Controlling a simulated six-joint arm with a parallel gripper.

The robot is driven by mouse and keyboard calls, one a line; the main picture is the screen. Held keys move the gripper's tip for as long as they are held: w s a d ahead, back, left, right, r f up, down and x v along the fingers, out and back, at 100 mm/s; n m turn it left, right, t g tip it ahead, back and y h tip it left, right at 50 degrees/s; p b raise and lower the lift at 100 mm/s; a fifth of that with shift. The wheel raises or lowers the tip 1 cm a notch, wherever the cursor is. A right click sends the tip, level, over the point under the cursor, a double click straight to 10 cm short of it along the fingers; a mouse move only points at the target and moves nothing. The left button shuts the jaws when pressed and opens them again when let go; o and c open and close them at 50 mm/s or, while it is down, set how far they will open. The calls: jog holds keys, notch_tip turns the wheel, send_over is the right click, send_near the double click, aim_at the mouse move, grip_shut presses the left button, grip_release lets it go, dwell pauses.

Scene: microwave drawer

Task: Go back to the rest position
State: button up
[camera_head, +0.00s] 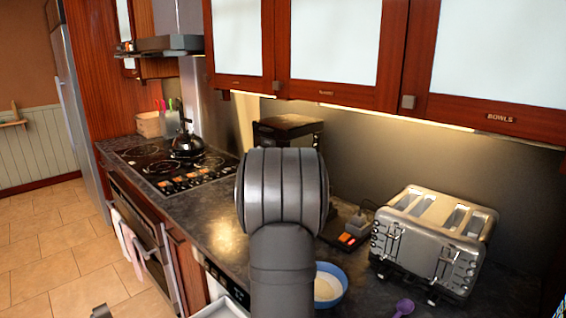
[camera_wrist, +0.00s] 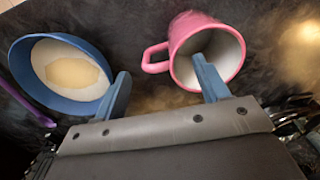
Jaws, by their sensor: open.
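My gripper (camera_wrist: 161,67) shows in the wrist view with its two blue-grey fingers spread apart and nothing clamped between them. A pink mug (camera_wrist: 180,32) lies beyond the right finger, which overlaps its mouth; I cannot tell if the fingertip is inside. The mug's handle points left, into the gap between the fingers. A blue bowl (camera_wrist: 75,107) with pale contents is beside the left finger. In the head view, my grey arm rises in the middle and hides the gripper and mug. The bowl (camera_head: 341,276) shows just right of the arm.
A silver toaster (camera_head: 432,240) stands right on the dark counter, with a purple utensil (camera_head: 404,306) before it. A kettle (camera_head: 187,143) sits on the stove at left. Wall cabinets (camera_head: 335,50) hang above. A light tray-like edge (camera_head: 220,309) shows at the bottom. Floor at left is clear.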

notch_tip(320, 180, down, 5)
jog(key=shift+f, duration=0.2)
notch_tip(320, 180, up, 2)
jog(key=shift+w+r, duration=0.1)
jog(key=shift+r, duration=0.85)
jog(key=o, duration=0.7)
